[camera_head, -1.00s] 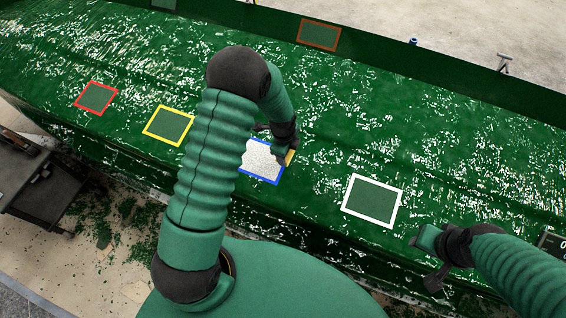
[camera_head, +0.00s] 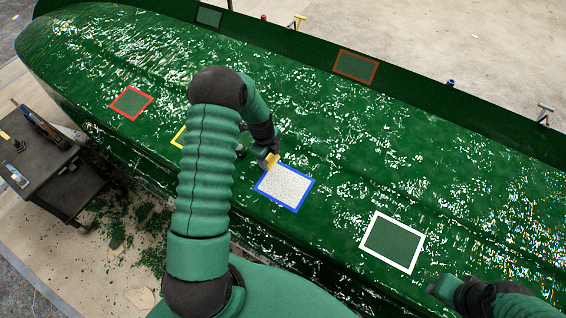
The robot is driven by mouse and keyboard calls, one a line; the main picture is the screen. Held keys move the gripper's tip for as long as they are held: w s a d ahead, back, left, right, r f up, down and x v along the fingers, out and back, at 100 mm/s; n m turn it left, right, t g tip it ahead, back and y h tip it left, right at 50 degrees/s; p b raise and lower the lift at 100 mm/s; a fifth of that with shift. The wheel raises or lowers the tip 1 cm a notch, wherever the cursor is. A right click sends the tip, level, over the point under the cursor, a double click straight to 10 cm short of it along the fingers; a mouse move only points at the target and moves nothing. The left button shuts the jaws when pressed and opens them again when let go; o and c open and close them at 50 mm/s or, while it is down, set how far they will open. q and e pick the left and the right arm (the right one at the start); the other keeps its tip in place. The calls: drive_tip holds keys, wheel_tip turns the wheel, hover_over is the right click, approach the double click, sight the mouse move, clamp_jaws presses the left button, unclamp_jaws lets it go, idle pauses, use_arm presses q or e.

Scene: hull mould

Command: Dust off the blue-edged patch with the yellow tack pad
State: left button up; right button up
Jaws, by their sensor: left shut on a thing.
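The blue-edged patch (camera_head: 286,187) lies on the green hull just right of my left arm, its inside covered with pale speckled dust. My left gripper (camera_head: 268,160) is shut on the yellow tack pad (camera_head: 272,161), which is at the patch's upper left corner. I cannot tell whether the pad touches the surface. My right gripper (camera_head: 436,288) is at the lower right, near the hull's front edge, and its jaws do not show clearly.
Other framed patches lie on the hull: white (camera_head: 392,242), red (camera_head: 132,103), brown-orange (camera_head: 356,66) and yellow (camera_head: 179,138), the last partly behind my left arm. A dark cart (camera_head: 50,165) with tools stands at the left. Green scraps litter the floor.

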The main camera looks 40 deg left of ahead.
use_arm(q)
drive_tip(key=s, duration=0.5)
drive_tip(key=s+d+f+p, duration=0.1)
drive_tip(key=s, duration=0.1)
drive_tip(key=shift+s, duration=0.25)
drive_tip(key=shift+s+d+f+b, duration=0.2)
drive_tip(key=shift+s+f+b, duration=0.05)
drive_tip(key=shift+f+b, duration=0.4)
drive_tip(key=shift+w+f+b, duration=0.15)
drive_tip(key=shift+f+b, duration=0.25)
drive_tip(key=shift+f, duration=0.2)
drive_tip(key=shift+w+a+f, duration=0.1)
drive_tip(key=shift+a, duration=0.2)
drive_tip(key=shift+d, duration=0.1)
drive_tip(key=shift+d+f, duration=0.1)
drive_tip(key=shift+f, duration=0.05)
